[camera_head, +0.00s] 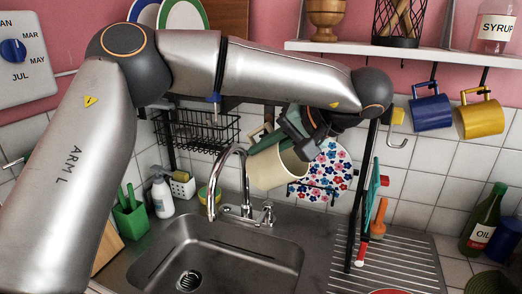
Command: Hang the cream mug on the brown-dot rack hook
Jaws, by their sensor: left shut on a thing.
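The cream mug (276,170) is tilted in the air behind the faucet, in front of the tiled wall. My left gripper (292,132) is shut on it, with the arm reaching in from the left. Hooks hang under the shelf on the right, bearing a blue mug (431,111) and a yellow mug (482,117). A bare metal hook (399,143) with a yellow tag is left of them. I cannot make out a brown dot. My right gripper is not in view.
A faucet (243,170) rises over the sink (225,250). A flowered plate (331,165) stands behind the mug. A dark post (357,205) stands to its right. A wire basket (200,130) hangs at left. An oil bottle (483,220) stands at right.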

